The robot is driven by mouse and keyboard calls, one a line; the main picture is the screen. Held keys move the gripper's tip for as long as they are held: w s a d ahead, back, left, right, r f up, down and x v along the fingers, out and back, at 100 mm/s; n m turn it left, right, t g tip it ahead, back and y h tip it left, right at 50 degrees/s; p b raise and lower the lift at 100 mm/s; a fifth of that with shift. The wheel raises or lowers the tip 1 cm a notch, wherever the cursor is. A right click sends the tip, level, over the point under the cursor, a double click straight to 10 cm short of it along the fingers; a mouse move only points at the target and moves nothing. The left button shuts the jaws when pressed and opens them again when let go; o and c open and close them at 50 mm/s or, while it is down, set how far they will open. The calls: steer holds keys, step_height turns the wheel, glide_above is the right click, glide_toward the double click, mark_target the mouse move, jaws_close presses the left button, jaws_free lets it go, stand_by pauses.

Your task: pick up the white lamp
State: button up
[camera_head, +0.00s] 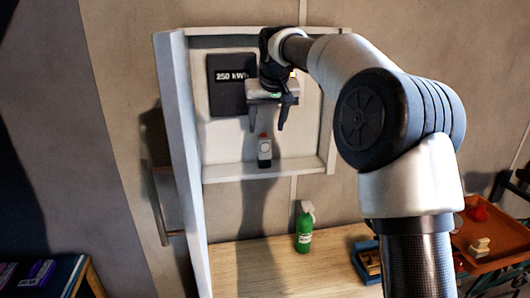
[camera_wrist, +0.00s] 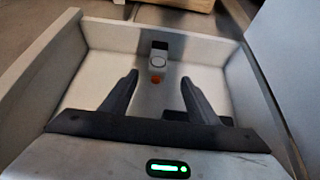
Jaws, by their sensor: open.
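In the wrist view, the lamp's orange top lies in the gap between the two fingertips (camera_wrist: 160,79). The fingers do not appear to touch it.
The shelf has a tall side panel (camera_head: 178,130) at left and a shorter wall at right. A dark meter reading 250 kWh (camera_head: 230,88) hangs behind. Below, a green spray bottle (camera_head: 304,232) stands on a wooden bench (camera_head: 250,265). An orange tray (camera_head: 495,240) is at right.

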mark_target(264, 144)
steer(key=p+x, duration=0.1)
steer(key=x, duration=0.9)
steer(key=shift+w, duration=0.1)
steer(key=shift+d+p+x, duration=0.15)
steer(key=shift+p+x, duration=0.1)
steer(key=shift+x, duration=1.1)
steer(key=shift+d+p+x, duration=0.1)
steer(key=shift+p+x, duration=0.15)
steer(key=shift+x, duration=1.05)
steer(key=shift+f, duration=0.1)
steer(key=c, duration=1.2)
steer(key=shift+s, duration=0.2)
